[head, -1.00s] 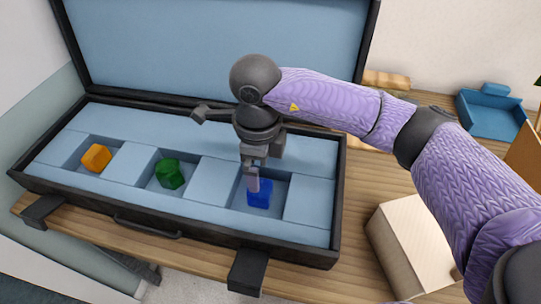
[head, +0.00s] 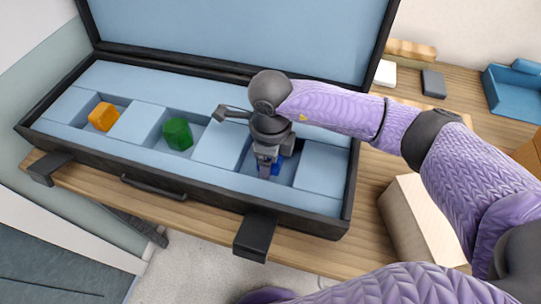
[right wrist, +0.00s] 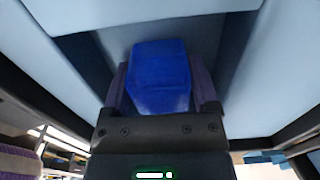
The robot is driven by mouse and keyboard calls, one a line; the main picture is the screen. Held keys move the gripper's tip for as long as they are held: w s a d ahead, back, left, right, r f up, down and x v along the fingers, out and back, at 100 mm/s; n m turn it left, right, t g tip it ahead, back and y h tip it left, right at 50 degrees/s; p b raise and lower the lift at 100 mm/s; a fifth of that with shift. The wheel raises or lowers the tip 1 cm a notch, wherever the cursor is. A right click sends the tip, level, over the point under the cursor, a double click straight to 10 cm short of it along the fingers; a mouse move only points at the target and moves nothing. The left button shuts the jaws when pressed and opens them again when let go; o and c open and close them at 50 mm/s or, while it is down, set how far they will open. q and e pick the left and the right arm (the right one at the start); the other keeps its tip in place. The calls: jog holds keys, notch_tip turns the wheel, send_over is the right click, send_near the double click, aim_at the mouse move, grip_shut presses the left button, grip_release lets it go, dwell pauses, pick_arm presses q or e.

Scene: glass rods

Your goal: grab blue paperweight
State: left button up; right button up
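The blue paperweight (head: 277,166) sits in the right compartment of the open case (head: 222,148), partly hidden by my right gripper (head: 265,172). In the right wrist view, the blue paperweight (right wrist: 160,78) is between the two fingers of my right gripper (right wrist: 161,90). Both fingers press close against its sides with no clear gap. It still appears to be down within the compartment; whether it touches the bottom is hidden. My left gripper is not in view.
A green paperweight (head: 177,133) and an orange paperweight (head: 103,116) lie in the other compartments. The raised lid (head: 230,35) stands behind. A pale box (head: 415,225) is on the wooden table (head: 370,245), right of the case.

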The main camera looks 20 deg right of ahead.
grip_shut()
